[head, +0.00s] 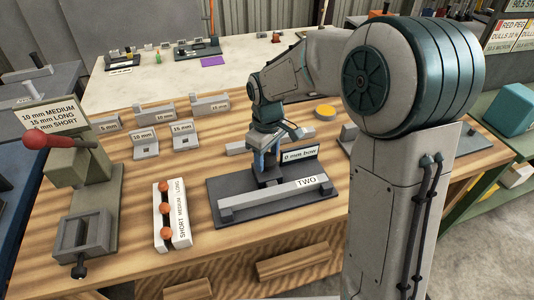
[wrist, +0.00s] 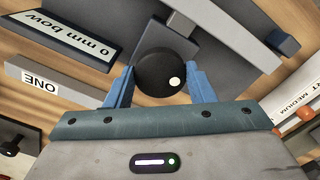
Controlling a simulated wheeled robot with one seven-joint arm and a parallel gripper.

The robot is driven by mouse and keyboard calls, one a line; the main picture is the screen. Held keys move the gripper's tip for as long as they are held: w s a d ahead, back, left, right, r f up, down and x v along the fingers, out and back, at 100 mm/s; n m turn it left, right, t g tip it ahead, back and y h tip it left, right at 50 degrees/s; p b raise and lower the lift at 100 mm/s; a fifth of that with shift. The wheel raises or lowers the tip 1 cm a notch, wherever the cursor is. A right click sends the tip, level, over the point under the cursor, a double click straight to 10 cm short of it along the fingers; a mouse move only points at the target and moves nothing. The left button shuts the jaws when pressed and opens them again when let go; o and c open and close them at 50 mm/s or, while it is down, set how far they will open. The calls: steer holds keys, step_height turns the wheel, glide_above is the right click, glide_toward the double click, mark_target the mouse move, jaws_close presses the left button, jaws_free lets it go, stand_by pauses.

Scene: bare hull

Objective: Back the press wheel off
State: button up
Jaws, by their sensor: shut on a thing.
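The press wheel (wrist: 161,72) is a round black knob with a white dot near its edge, seen from above in the wrist view. My gripper (wrist: 160,80) has its two blue fingers on either side of the wheel, shut on it. In the head view my gripper (head: 266,160) points down over the dark press base (head: 228,184) and hides most of the wheel. A grey bar marked TWO (head: 285,193) lies across the front of the press. A sign reading 0 mm bow (head: 299,156) stands behind it.
A rack with orange-topped pieces (head: 181,214) stands left of the press. A red-handled device (head: 78,170) is farther left. Labelled grey blocks (head: 145,142) stand behind. A bar marked ONE (wrist: 40,80) lies near the press.

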mark_target(268, 159)
steer(key=shift+n, duration=0.5)
steer(key=o, duration=1)
steer(key=shift+r, duration=0.15)
step_height(268, 159, up, 14)
steer(key=shift+f, duration=0.2)
steer(key=shift+d, duration=0.1)
steer(key=s+d+f+m+t, duration=0.1)
steer(key=s+d+f+m, duration=0.1)
steer(key=s, duration=0.4)
steer(key=s+d+f+m+t, duration=0.1)
steer(key=s+d+f+m, duration=0.1)
steer(key=s+d+m, duration=0.3)
steer(key=s+d+f+m, duration=0.1)
steer(key=s+d+m, duration=0.3)
steer(key=s+d, duration=0.2)
steer(key=shift+s+d+f+t, duration=0.1)
steer(key=shift+s+f+t, duration=0.1)
steer(key=shift+s, duration=0.3)
steer(key=shift+s+d+f+t, duration=0.1)
steer(key=shift+s+f+t, duration=0.1)
steer(key=shift+s, duration=0.3)
